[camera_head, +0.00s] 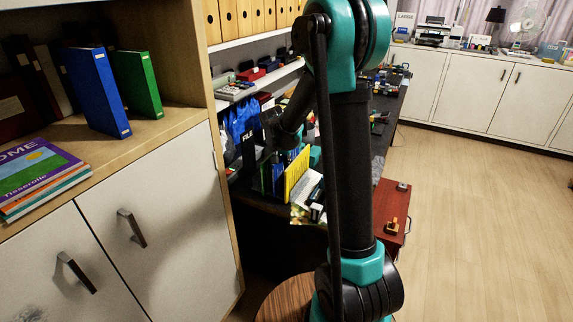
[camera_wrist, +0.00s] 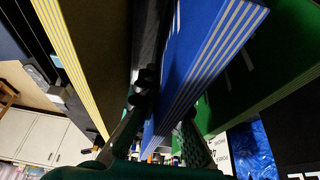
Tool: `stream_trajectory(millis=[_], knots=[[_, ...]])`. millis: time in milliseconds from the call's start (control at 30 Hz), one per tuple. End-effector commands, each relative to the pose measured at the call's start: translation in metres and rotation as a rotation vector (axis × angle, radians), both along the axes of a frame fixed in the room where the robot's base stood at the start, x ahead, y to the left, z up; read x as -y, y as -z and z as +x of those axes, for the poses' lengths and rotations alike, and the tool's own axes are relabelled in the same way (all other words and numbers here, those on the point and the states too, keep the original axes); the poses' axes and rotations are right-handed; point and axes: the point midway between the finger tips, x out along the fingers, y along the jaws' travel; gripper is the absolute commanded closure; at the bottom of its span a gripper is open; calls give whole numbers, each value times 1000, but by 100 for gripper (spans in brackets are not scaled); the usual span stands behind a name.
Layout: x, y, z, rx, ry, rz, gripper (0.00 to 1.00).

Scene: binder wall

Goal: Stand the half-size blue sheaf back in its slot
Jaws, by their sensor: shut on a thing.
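The blue sheaf (camera_wrist: 205,50) stands between the fingers of my gripper (camera_wrist: 163,118) in the wrist view, its pale striped page edge facing the camera. My gripper is shut on it. A yellow sheaf (camera_wrist: 80,70) is on its left and a green one (camera_wrist: 262,62) on its right, with a dark gap or divider between yellow and blue. In the head view the yellow sheaf (camera_head: 297,172) and a strip of blue (camera_head: 278,178) show on the dark desk. My arm hides much of this area. I cannot tell whether the blue sheaf's bottom touches the slot.
A blue binder (camera_head: 97,92) and a green binder (camera_head: 138,84) stand on the wooden cabinet at left, near stacked books (camera_head: 38,178). A black file box marked FILE (camera_head: 248,150) stands beside the sheaves. A red drawer unit (camera_head: 390,205) is at the desk's front. The floor at right is clear.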

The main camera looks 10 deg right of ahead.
Motion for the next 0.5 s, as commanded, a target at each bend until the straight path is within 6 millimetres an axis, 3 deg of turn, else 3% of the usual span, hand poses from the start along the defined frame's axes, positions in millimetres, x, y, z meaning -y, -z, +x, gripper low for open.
stream_trajectory(millis=[500], knots=[[0, 7, 0, 0, 0, 0, 100]])
